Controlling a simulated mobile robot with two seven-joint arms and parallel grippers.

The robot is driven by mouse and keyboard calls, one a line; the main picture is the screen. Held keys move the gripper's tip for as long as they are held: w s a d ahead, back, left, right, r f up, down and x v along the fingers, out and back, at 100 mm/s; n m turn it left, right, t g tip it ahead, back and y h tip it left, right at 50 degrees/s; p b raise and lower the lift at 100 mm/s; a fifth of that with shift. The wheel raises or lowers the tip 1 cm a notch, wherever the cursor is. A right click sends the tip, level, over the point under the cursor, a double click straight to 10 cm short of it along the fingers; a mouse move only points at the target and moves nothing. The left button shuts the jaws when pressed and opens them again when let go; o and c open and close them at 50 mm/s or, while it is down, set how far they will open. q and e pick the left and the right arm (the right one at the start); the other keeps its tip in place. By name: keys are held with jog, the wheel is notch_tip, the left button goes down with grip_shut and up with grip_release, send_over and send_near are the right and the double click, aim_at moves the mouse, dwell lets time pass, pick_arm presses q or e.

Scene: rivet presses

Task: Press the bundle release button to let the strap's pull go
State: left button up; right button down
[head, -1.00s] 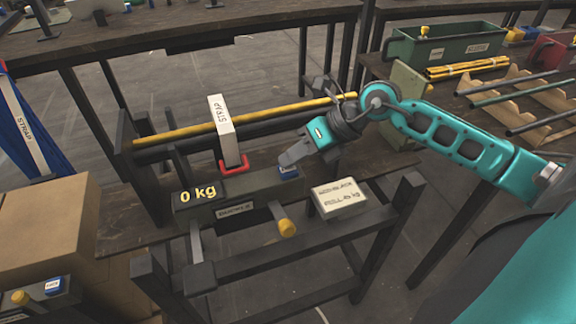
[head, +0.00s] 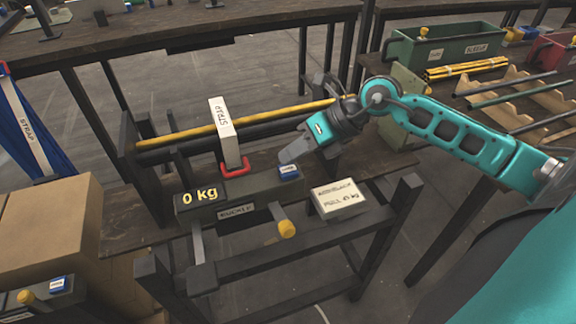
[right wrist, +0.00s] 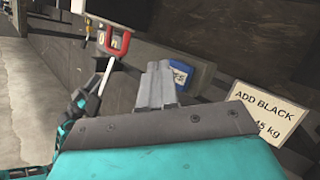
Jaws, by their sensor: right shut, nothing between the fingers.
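The bundle release button is a small blue block (head: 289,170) with a white label, on the right end of the dark bundle housing (head: 263,191). The blue block also shows in the right wrist view (right wrist: 200,76), partly behind my fingers. My right gripper (head: 291,149) is shut and empty, just above and behind the button in the head view; it appears apart from it. The wide white strap (head: 222,120) stands over the yellow and dark bars, with a red buckle (head: 234,170) at its foot. The display (head: 199,196) reads 0 kg.
A yellow-knobbed lever (head: 286,229) sticks out from the housing's front. A white sign (head: 338,198) stands right of the housing. Cardboard boxes (head: 45,230) are at the left. A table with a green bin (head: 440,45) and rod racks is at the right.

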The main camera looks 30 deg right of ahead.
aim_at(293, 169)
jog(key=shift+r, duration=0.1)
notch_tip(293, 169, up, 5)
jog(key=p, duration=0.4)
dwell(0.8)
